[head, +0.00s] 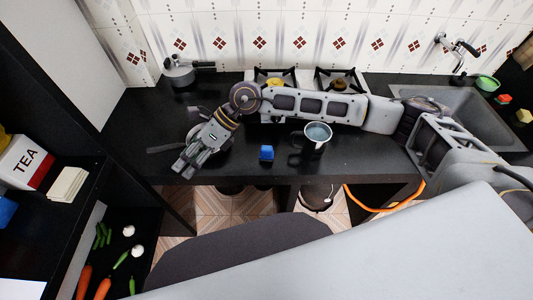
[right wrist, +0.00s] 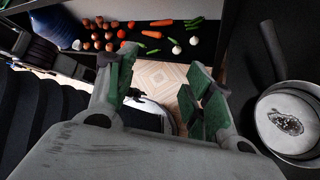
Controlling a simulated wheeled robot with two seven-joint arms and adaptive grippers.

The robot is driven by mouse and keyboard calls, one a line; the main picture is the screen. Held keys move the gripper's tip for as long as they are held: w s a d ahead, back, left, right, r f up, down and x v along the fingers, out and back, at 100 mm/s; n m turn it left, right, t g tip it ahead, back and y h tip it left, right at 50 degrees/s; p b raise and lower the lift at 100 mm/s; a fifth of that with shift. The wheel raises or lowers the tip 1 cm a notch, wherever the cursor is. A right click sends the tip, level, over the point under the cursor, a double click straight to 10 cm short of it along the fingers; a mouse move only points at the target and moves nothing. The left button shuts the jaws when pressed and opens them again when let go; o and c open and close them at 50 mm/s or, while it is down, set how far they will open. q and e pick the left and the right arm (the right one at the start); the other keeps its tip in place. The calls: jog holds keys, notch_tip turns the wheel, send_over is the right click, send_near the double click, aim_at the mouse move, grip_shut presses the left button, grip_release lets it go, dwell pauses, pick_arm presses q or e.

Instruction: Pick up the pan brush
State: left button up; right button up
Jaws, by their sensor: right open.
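I cannot make out a pan brush for certain in either view. My right gripper (head: 184,170) reaches across the counter from the right and points down at its front left part. In the right wrist view its fingers (right wrist: 158,92) are spread with nothing clearly held between them. A pan (right wrist: 290,122) with a dark burnt patch lies to the right of the fingers there, its dark handle pointing up. In the head view the pan is mostly hidden behind my gripper, and its dark handle (head: 163,149) sticks out left. My left gripper is not in view.
A pressure cooker (head: 180,72), stove and sink (head: 455,105) lie behind. Shelves with a tea box (head: 22,160) and vegetables (head: 104,285) stand at left.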

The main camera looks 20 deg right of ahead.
jog(key=w+d+f+n+t+h, duration=0.1)
jog(key=w+d+f+h, duration=0.15)
jog(key=d, duration=0.35)
jog(key=w+d+f+h, duration=0.2)
jog(key=w+d+h, duration=0.1)
jog(key=d, duration=0.3)
jog(key=t+h, duration=0.1)
jog(key=h, duration=0.4)
send_over(267, 148)
jog(key=shift+d+r, duration=0.15)
jog(key=shift+r, duration=0.05)
jog(key=shift+f, duration=0.1)
jog(key=shift+f+p, duration=0.55)
jog(key=shift+f, duration=3.7)
jog(key=shift+w+a+f+p, duration=0.15)
jog(key=shift+f+p, duration=0.2)
jog(key=shift+f, duration=0.6)
jog(key=shift+s+a+f+p, duration=0.1)
jog(key=shift+f+p, duration=0.2)
jog(key=shift+f, duration=1.35)
